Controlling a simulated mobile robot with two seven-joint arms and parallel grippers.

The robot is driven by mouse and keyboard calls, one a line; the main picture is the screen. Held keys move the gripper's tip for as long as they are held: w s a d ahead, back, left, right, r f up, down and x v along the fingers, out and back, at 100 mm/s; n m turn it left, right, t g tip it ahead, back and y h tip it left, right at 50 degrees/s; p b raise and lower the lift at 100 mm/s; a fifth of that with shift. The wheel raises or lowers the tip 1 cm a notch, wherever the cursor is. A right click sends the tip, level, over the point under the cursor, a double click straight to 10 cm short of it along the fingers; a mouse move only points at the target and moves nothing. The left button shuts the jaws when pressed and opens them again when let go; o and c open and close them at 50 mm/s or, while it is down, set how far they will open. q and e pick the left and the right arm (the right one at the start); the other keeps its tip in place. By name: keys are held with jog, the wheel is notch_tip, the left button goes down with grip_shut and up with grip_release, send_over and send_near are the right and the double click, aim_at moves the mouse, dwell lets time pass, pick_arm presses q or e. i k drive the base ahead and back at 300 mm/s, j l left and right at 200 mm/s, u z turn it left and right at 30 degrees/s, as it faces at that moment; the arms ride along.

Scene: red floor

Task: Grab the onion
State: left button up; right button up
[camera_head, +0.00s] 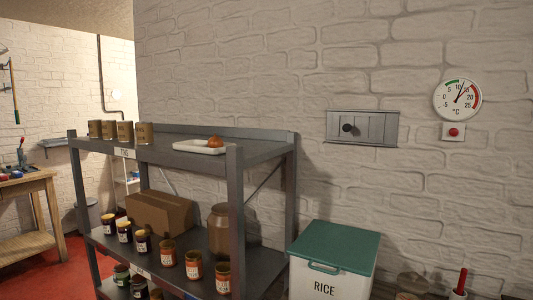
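An onion (215,141), small, round and orange-brown, sits on a white tray (188,147) on the top board of a grey metal shelf (262,150). It is near the tray's right end. Neither of my grippers shows in the head view.
Several brown cans (145,133) stand at the left of the top board. Jars and a cardboard box (160,213) fill the lower board. A rice bin (333,262) with a green lid stands right of the shelf. A wooden workbench (28,215) is at the far left. Red floor (62,280) shows between bench and shelf.

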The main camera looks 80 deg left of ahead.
aim_at(215, 141)
jog(key=u, duration=2.9)
jog(key=l+z, duration=0.2)
jog(key=l, duration=0.45)
jog(key=i+l+z, duration=0.1)
jog(key=l+z, duration=0.15)
jog(key=l, duration=0.35)
